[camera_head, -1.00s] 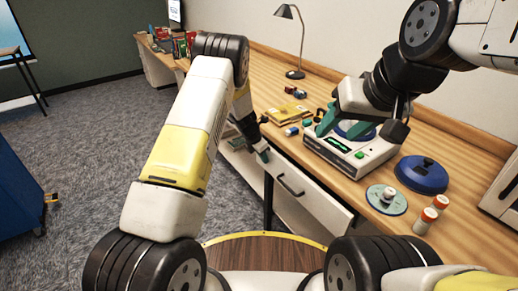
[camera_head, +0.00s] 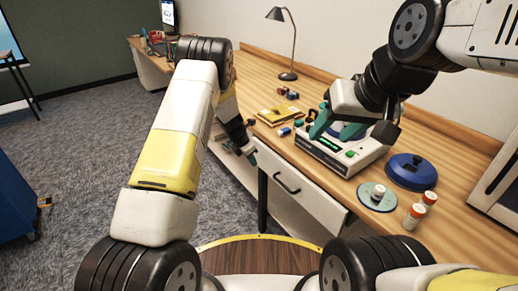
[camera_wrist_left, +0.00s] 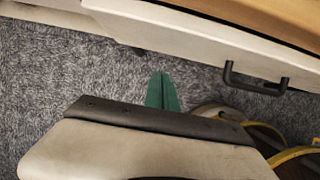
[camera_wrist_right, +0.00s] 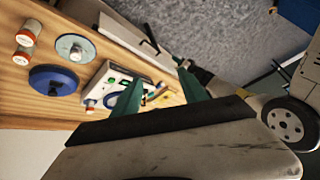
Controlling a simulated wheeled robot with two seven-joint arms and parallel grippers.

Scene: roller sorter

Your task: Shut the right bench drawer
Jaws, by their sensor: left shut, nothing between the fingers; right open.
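The right bench drawer (camera_head: 312,203) has a pale front with a dark bar handle (camera_head: 286,183) and sits under the wooden bench edge. I see no open drawer interior; a small gap is hard to judge. In the left wrist view the drawer front (camera_wrist_left: 200,33) crosses the top, with its handle (camera_wrist_left: 255,80) at right. My left gripper (camera_head: 251,156) is shut and empty beside the drawer's left end, and its green fingers (camera_wrist_left: 161,90) point over the carpet, apart from the handle. My right gripper (camera_head: 336,130) is open and empty above the bench device.
A white device (camera_head: 340,160) with a green display stands on the bench. Near it are a blue lid (camera_head: 411,172), a round dish (camera_head: 377,196) and orange-capped bottles (camera_head: 414,216). A desk lamp (camera_head: 290,45) stands further back. Carpet (camera_head: 80,190) is clear at left.

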